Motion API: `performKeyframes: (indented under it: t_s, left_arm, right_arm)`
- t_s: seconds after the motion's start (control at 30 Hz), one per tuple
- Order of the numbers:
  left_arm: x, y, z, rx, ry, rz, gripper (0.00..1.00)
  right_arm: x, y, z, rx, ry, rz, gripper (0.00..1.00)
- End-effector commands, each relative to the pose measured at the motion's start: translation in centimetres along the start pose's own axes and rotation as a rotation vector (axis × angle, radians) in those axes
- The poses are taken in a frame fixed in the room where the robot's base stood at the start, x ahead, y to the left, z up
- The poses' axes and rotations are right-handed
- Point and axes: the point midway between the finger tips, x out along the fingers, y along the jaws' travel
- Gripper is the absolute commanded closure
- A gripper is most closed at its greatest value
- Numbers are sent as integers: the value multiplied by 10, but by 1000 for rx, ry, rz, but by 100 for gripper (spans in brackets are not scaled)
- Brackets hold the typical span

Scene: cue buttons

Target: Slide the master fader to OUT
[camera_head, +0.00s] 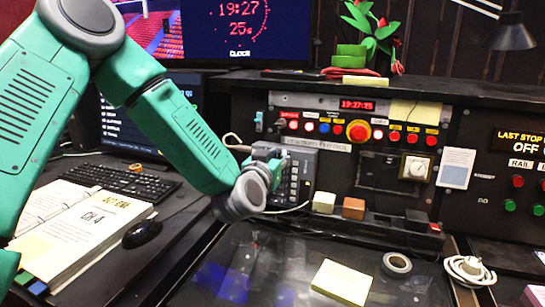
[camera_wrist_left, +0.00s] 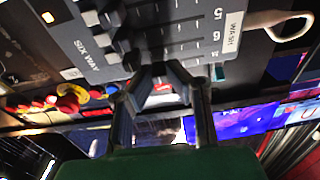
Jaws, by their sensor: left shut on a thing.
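The grey fader panel (camera_head: 302,168) stands upright on the console in the head view. A small red and white patch (camera_wrist_left: 163,88) shows between the fingers. The cap is mostly hidden, and I cannot read an OUT mark. My right gripper is out of view.
A red mushroom button (camera_head: 358,131) and several small coloured buttons are right of the panel. A white block (camera_head: 324,202) and a brown block (camera_head: 354,208) lie below it. A tape roll (camera_head: 397,264) and yellow notes (camera_head: 342,282) lie on the desk.

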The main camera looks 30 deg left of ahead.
Motion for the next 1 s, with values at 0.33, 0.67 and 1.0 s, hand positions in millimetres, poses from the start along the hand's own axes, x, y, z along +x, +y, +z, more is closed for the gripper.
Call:
performKeyframes:
  t_s: [0.33,0.67,1.0]
  left_arm:
    - [-2,17,2,-7,-3,14,100]
    - [-2,19,0,-2,-1,8,67]
    - [-22,14,2,-6,-4,7,67]
  right_arm:
    - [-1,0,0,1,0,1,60]
    - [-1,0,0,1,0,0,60]
    - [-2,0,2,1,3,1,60]
